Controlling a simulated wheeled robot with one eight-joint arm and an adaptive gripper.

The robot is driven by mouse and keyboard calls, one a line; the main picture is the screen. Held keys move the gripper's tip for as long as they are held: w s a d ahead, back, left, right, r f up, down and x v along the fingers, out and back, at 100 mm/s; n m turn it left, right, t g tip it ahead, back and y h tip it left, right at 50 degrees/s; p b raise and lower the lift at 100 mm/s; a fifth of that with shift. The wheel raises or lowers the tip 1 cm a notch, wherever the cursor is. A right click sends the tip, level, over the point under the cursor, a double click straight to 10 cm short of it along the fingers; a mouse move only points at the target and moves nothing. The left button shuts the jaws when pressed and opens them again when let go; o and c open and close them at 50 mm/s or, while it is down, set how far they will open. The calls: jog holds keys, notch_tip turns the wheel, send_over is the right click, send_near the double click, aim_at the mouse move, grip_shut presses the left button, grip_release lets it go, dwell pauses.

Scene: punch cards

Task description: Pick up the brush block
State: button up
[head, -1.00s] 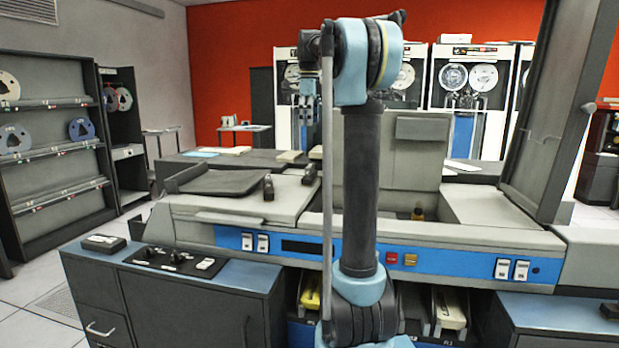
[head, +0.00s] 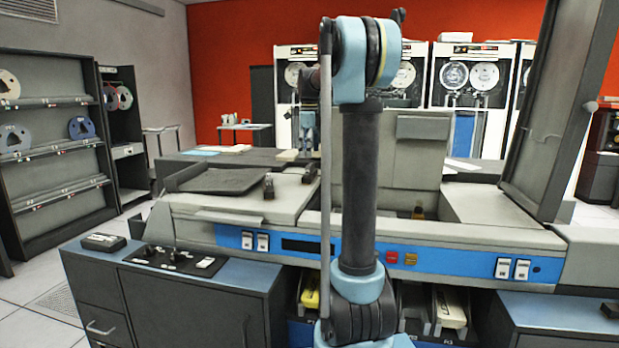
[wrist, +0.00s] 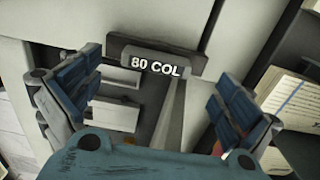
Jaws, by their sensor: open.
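In the wrist view, a dark grey block (wrist: 155,60) with a lighter rounded face marked "80 COL" lies just beyond my fingertips; it looks like the brush block. My gripper (wrist: 157,95) is open, with its blue-padded fingers apart on either side below the label. Nothing is between the fingers. In the head view, my gripper (head: 307,140) hangs over the machine, partly hidden by my own arm. I cannot make out the labelled block in the head view.
A stack of cards (wrist: 290,105) lies at the right in the wrist view. The card machine (head: 240,205) has a raised dark lid (head: 560,110) at right and an open bay in the middle. Tape shelves (head: 50,150) stand at left.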

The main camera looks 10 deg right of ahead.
aim_at(309, 164)
jog(key=shift+s+a+f, duration=0.1)
jog(key=shift+f, duration=2.55)
jog(key=c, duration=1.3)
